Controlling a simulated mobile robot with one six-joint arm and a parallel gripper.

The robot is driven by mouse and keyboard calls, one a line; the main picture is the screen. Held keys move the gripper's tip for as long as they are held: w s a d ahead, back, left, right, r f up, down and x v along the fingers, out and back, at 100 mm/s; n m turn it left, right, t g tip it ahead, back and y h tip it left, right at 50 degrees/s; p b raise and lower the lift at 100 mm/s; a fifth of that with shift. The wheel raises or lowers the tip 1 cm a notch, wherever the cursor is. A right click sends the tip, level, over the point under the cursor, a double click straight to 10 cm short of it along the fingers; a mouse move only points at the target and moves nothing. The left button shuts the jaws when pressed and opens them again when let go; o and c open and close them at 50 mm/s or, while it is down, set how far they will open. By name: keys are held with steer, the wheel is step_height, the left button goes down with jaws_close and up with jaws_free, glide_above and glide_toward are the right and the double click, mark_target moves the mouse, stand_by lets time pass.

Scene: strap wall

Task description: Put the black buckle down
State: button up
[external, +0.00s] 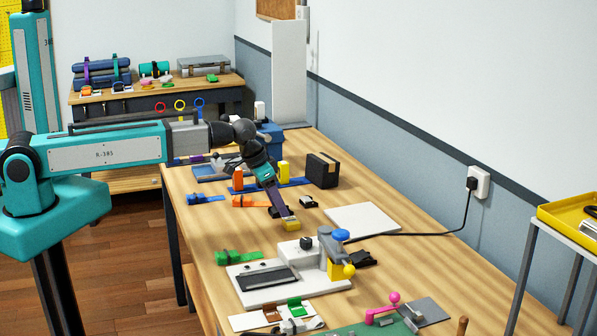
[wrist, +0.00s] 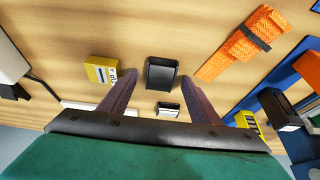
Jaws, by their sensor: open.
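A black buckle (wrist: 162,73) lies on the wooden table between the tips of my open gripper (wrist: 159,79), with a gap on each side in the wrist view. In the external view the buckle (external: 274,212) shows partly behind my purple finger, and my gripper (external: 284,211) points down at the table. I cannot tell exactly how high the fingertips are above the table. Nothing is visibly held.
A yellow labelled block (wrist: 102,70) sits just left of the left finger. An orange strap (wrist: 238,47) lies to the right. A small black and white piece (wrist: 168,110) is close by. A white board (external: 362,219) and a white fixture (external: 285,278) stand further along the table.

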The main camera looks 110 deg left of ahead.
steer(key=shift+c, duration=0.4)
steer(key=c, duration=1.2)
steer(key=shift+r, duration=0.15)
steer(key=shift+r+b, duration=0.7)
steer(key=shift+r, duration=0.8)
steer(key=s+d, duration=0.2)
steer(key=s+d+b, duration=0.1)
steer(key=s, duration=0.1)
steer(key=s+d+r+b, duration=0.1)
steer(key=s+d, duration=0.1)
steer(key=shift+d, duration=0.35)
steer(key=shift+w+a+f+b, duration=0.1)
steer(key=shift+a+f+b, duration=0.05)
steer(key=shift+b, duration=1)
steer(key=b, duration=0.4)
steer(key=s+d+b, duration=0.1)
steer(key=b, duration=0.5)
steer(key=shift+s+d+b, duration=0.1)
steer(key=shift+s+b, duration=0.05)
steer(key=shift+b, duration=0.75)
